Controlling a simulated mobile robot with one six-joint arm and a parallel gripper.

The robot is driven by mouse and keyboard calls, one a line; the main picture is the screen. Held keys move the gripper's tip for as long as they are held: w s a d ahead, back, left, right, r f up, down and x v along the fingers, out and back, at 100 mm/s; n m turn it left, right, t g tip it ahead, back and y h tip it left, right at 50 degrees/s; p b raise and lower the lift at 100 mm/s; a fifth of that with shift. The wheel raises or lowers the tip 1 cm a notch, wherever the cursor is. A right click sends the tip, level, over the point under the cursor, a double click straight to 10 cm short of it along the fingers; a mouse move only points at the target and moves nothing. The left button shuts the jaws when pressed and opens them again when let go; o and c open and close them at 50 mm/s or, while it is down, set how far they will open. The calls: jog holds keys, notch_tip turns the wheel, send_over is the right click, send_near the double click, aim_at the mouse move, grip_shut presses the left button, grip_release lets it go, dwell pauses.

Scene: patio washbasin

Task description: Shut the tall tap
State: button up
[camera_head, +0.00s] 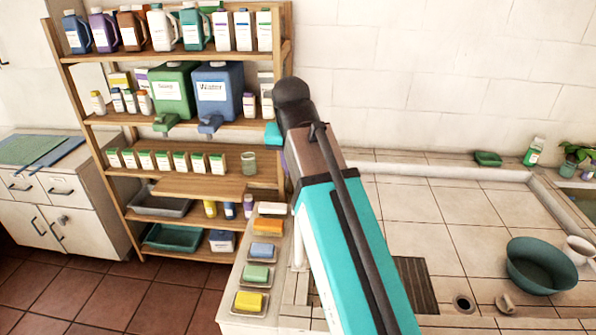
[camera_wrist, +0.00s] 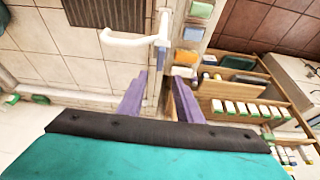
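The tall tap (camera_wrist: 128,39) shows in the wrist view as a white pipe with a long curved spout, near the top middle, beside the row of soaps. Its handle cannot be made out clearly. In the head view my arm hides most of the tap; a thin white upright part (camera_head: 298,248) shows just left of the arm. My gripper (camera_wrist: 161,82) has two purple fingers, apart with a gap between them, and holds nothing. In the wrist picture the fingers are below the tap, with no visible contact. In the head view the fingers are mostly hidden behind my arm.
Several soaps on dishes, such as a yellow one (camera_head: 249,301), line the counter's left edge. A wooden shelf (camera_head: 180,188) with bottles and jugs stands behind left. A drain grate (camera_head: 414,284), a green basin (camera_head: 541,265) and a white cup (camera_head: 578,248) are at right. Tiles between are bare.

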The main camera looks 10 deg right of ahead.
jog(key=shift+v, duration=0.75)
jog(key=shift+s+f, duration=0.1)
